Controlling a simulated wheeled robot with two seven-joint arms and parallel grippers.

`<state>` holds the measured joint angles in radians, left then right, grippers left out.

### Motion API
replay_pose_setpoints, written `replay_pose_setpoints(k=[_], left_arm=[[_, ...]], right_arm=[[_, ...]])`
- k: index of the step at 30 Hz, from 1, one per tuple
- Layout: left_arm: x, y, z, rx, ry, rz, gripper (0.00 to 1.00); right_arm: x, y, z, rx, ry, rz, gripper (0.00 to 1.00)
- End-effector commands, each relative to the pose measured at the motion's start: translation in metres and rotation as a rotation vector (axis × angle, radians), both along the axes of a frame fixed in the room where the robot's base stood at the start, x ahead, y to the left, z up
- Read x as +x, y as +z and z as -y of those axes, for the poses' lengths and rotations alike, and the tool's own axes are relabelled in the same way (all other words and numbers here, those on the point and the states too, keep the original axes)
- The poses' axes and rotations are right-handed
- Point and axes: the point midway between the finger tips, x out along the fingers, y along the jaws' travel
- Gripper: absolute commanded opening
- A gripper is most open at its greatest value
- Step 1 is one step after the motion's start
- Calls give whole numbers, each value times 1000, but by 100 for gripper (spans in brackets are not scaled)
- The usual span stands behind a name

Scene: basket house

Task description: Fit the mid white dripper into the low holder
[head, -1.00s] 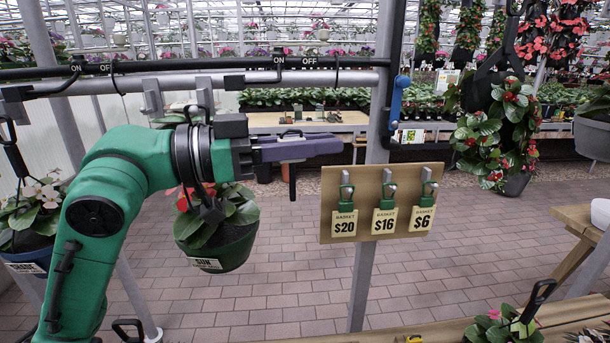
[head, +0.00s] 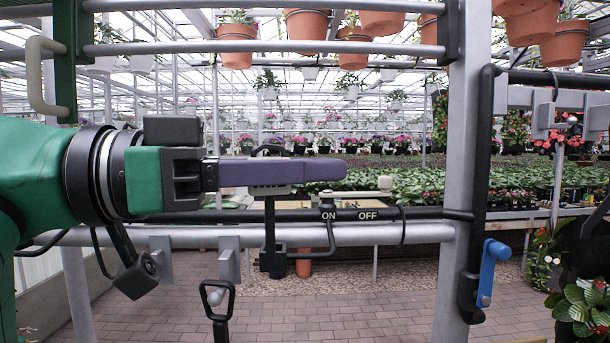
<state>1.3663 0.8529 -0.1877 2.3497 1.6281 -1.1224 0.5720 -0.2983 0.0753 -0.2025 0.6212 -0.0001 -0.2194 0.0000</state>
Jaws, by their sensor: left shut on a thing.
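My left gripper (head: 322,171), with long purple fingers, reaches in from the left above the black pipe (head: 430,212) marked ON and OFF. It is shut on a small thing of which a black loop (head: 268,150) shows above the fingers. I cannot make out the low holder with certainty. My right gripper is not in view.
A grey rail (head: 400,233) runs below the pipe, with grey brackets (head: 229,262) and a black hanger loop (head: 218,293). A grey post (head: 462,150) stands right of the gripper, with a blue lever (head: 491,262) beside it. Terracotta pots (head: 305,24) hang above.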

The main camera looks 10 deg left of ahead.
Motion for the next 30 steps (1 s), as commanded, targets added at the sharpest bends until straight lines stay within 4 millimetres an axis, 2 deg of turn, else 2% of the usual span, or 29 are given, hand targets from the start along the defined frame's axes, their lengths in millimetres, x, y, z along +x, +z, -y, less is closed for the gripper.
replay_pose_setpoints(k=[6,21,24,30], left_arm=[[24,-1,-6,-1,0,-3,0],[77,-3,-19,0,0,-1,0],[79,-12,-20,0,0,-1,0],[79,-15,-20,0,0,1,0]], right_arm=[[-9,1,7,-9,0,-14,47],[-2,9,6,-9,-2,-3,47],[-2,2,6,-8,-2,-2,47],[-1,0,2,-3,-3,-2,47]])
